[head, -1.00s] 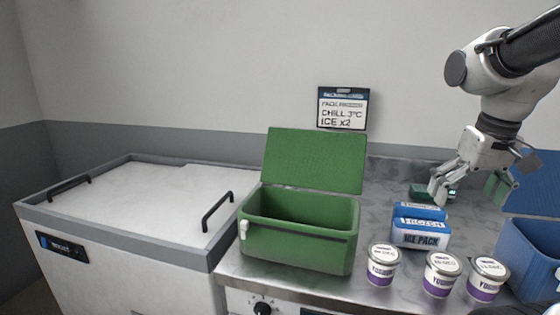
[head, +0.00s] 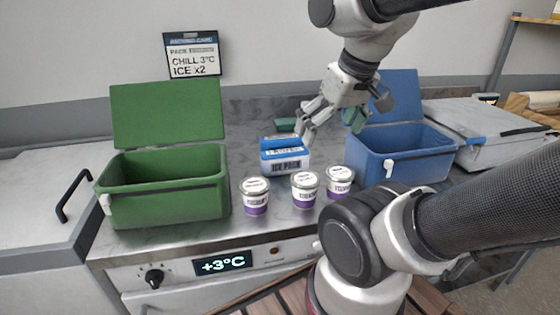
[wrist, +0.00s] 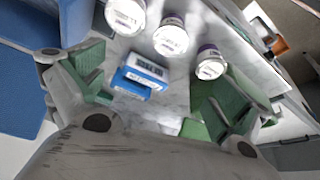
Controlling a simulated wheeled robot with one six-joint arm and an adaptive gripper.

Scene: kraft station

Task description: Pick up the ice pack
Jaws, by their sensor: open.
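Two blue-and-white ice packs stand on the steel counter, one close behind the other. The front ice pack (head: 286,161) faces me with its label; the rear ice pack (head: 278,142) is partly hidden by it. In the wrist view, the front ice pack (wrist: 147,67) and rear ice pack (wrist: 129,84) show between the spread fingers. My gripper (head: 332,118) is open and empty, above the counter, a little right of and behind the packs. Its green pads stand wide apart in the wrist view (wrist: 150,88), touching nothing.
Three yogurt tubs (head: 256,197) (head: 305,190) (head: 340,183) stand in front of the packs. An open green cooler (head: 165,205) is on the left, an open blue cooler (head: 400,165) on the right.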

